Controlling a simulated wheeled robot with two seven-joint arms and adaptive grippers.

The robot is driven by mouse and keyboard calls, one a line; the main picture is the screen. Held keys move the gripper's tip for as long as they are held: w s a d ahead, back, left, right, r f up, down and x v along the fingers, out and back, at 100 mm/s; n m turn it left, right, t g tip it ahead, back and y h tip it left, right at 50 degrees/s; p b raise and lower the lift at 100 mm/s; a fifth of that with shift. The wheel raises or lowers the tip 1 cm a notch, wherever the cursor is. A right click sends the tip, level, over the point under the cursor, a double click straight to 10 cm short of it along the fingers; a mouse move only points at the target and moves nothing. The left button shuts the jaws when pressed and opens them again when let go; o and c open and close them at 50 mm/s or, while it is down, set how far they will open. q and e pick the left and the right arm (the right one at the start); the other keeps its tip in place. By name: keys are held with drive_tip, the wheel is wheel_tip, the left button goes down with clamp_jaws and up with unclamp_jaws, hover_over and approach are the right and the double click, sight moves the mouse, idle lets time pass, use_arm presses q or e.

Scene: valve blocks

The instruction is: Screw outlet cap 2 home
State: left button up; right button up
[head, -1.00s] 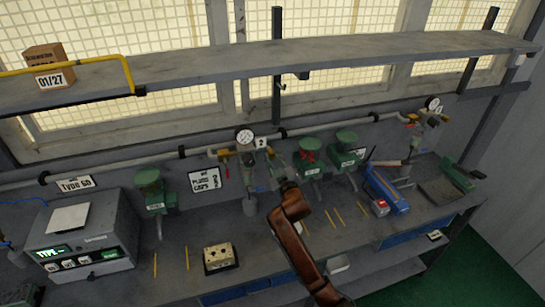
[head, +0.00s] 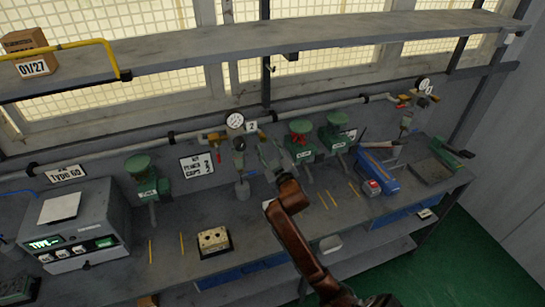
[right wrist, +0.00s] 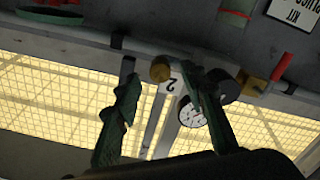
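Outlet 2 is on the wall pipe, marked by a white "2" label (head: 251,127) beside a round gauge (head: 234,121). In the right wrist view the label (right wrist: 171,85) and gauge (right wrist: 190,114) appear upside down. A round brass end piece (right wrist: 160,68) beside the label may be outlet cap 2; I cannot tell how far it is screwed on. My right gripper (head: 268,146) is just below and right of the label. In the right wrist view its green fingers (right wrist: 163,80) are spread apart, with the brass piece showing between them. Contact is unclear. My left gripper is out of view.
A shelf (head: 330,38) runs above the pipe. A sign (head: 196,166) hangs left of the outlet.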

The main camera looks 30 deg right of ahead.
drive_tip(key=v, duration=0.8)
drive_tip(key=shift+f, duration=0.15)
